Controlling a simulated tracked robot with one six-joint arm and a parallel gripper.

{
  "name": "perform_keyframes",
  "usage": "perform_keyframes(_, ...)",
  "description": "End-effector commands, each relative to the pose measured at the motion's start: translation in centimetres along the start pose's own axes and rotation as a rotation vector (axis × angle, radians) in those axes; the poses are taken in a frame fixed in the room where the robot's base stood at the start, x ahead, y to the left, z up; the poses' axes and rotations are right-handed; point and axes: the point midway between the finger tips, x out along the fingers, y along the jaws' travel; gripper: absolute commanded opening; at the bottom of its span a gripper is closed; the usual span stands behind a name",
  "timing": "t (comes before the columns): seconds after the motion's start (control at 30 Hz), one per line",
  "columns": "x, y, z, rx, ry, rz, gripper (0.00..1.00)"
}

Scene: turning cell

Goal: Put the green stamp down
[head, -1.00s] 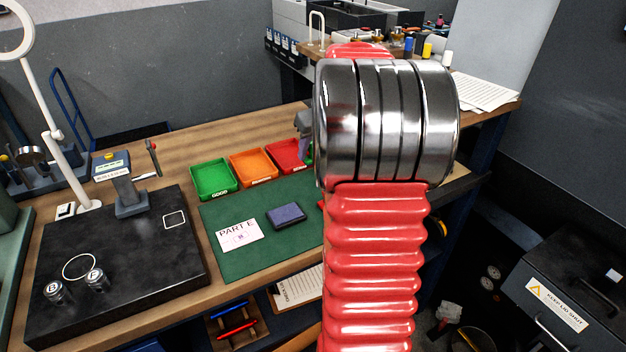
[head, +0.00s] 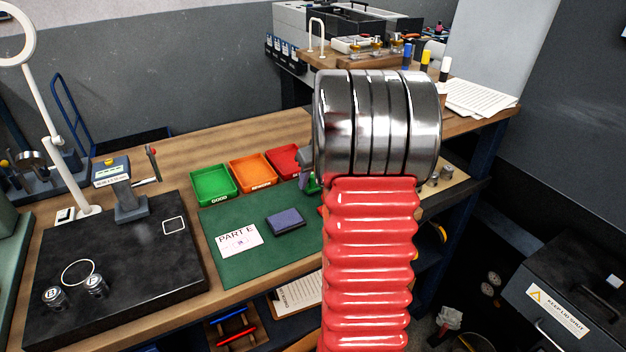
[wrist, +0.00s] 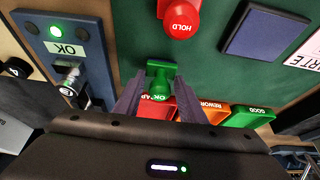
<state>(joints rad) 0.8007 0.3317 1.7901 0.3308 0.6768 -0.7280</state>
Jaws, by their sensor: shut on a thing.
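The green stamp (wrist: 161,73) is between the two fingers of my gripper (wrist: 158,92) in the wrist view, which is shut on it. It is over the green mat (head: 215,268); I cannot tell whether it touches the mat. In the head view a small green part of the stamp (head: 313,184) shows beside my arm, which hides most of the gripper. A red HOLD stamp (wrist: 180,17) stands on the mat in the wrist view. The blue-grey ink pad (head: 286,221) and the PART E card (head: 234,240) lie on the mat.
Green (head: 214,184), orange (head: 253,171) and red (head: 284,160) trays stand behind the mat. A blue OK device (wrist: 67,47) is at left in the wrist view. A black plate (head: 130,255) lies left of the mat. Bare mat lies around the pad.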

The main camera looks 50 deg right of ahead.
Motion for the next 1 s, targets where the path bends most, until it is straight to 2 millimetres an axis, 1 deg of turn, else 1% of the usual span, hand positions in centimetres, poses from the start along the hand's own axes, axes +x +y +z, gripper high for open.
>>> perform_keyframes(0.07, 0.40, 0.02, 0.19, 0.000, 0.000, 0.000, 0.23)
perform_keyframes(0.4, 0.58, 0.05, 0.27, 0.000, 0.000, 0.001, 0.23)
perform_keyframes(0.43, 0.62, 0.05, 0.29, 0.000, 0.000, 0.001, 0.38)
perform_keyframes(0.7, 0.58, 0.05, 0.27, 0.000, 0.000, 0.001, 0.56)
perform_keyframes(1.0, 0.38, 0.04, 0.17, 0.000, 0.001, 0.001, 0.56)
